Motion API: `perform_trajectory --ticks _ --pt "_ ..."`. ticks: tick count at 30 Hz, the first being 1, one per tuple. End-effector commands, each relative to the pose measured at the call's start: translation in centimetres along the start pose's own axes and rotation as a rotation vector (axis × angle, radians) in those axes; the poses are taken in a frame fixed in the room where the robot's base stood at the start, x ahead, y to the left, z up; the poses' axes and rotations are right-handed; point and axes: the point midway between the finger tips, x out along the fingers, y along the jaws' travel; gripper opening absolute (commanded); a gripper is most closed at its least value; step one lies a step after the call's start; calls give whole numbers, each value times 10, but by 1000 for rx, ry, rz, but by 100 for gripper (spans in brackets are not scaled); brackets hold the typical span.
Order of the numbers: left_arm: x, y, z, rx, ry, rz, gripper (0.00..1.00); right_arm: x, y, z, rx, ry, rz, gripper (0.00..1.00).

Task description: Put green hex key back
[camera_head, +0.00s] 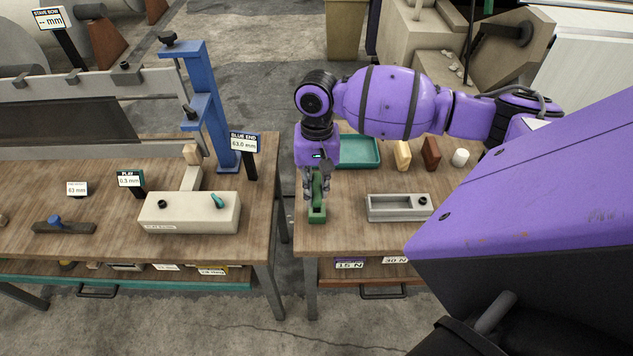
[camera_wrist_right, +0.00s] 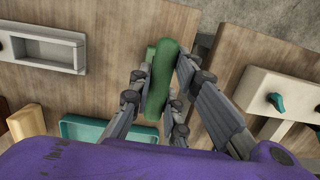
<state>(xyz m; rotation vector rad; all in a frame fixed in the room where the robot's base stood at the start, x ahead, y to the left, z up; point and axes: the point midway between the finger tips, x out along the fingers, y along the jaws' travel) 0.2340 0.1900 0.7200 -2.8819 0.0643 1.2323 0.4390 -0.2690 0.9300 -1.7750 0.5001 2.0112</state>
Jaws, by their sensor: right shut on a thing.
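My right gripper (camera_head: 317,192) points down at the left end of the right-hand workbench, its fingers shut on the green hex key (camera_head: 317,211). The key looks like a chunky green bar; its lower end shows below the fingers, at or just above the bench top; I cannot tell if it touches. In the right wrist view the green hex key (camera_wrist_right: 161,75) lies lengthwise between the fingers of the right gripper (camera_wrist_right: 160,90). The fingers hide part of it. My left gripper is not in view.
A grey tray (camera_head: 372,214) sits right of the gripper. Behind are a teal tray (camera_head: 372,163), tan (camera_head: 402,155) and brown (camera_head: 431,153) blocks and a white cylinder (camera_head: 460,157). A gap separates the left bench, which holds a pale box (camera_head: 180,215) and blue upright (camera_head: 222,130).

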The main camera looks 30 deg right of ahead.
Motion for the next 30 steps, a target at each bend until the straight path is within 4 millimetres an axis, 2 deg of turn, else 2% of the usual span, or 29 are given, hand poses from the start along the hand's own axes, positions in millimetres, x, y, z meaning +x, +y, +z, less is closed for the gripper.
perform_trajectory --ticks 9,10,15,21,28,30 --pt "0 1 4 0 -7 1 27 15 0 -2 1 0 1 0" --pt "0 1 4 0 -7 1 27 15 0 -2 1 0 1 18" --pt "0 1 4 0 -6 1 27 14 0 -2 0 1 0 38" --pt "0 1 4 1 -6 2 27 14 0 -2 0 0 0 38" --pt "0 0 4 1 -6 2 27 14 0 -2 1 0 1 67" --pt "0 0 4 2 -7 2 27 14 0 -2 1 0 1 69"
